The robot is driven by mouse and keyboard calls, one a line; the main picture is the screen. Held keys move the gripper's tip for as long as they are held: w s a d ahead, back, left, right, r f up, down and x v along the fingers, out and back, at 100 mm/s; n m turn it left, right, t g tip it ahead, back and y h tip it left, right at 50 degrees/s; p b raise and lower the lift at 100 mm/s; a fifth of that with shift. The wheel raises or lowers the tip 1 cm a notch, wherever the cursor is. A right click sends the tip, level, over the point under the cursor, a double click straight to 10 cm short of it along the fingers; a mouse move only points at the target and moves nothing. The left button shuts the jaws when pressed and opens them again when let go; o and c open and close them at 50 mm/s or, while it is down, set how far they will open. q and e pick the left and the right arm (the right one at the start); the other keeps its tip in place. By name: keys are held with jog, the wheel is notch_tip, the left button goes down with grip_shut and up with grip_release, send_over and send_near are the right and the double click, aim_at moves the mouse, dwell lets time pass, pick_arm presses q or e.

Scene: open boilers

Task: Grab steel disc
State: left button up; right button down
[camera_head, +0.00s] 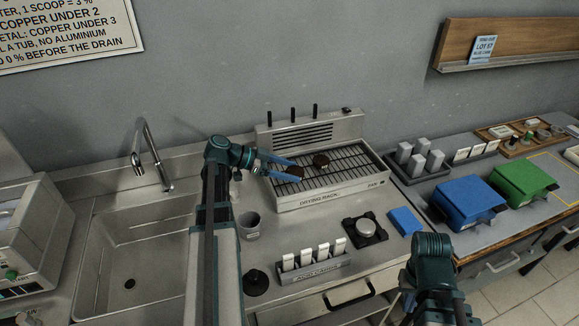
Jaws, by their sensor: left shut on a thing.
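My left gripper (288,170) reaches over the left part of the drying rack (345,187). Its blue fingers are shut on a dark brown round disc (295,172), partly hidden by them. I cannot tell whether this disc still touches the rack bars. A silver round disc-like piece (362,229) sits on a black square base on the counter in front of the rack. Which of these is steel is not clear by colour. My right arm shows at the lower right; its gripper is out of view.
A grey cup (249,225), a holder with white tabs (314,267) and a blue pad (405,221) stand on the counter. The sink (132,250) is at the left. Blue (467,203) and green (524,181) boxes stand at the right.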

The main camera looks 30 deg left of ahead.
pick_arm(q)
jog(key=s+d+r+p, duration=0.1)
jog(key=s+d, duration=0.5)
jog(key=s, duration=0.6)
jog(key=shift+s+d, duration=0.2)
jog(key=shift+d, duration=0.1)
jog(key=shift+r, duration=0.1)
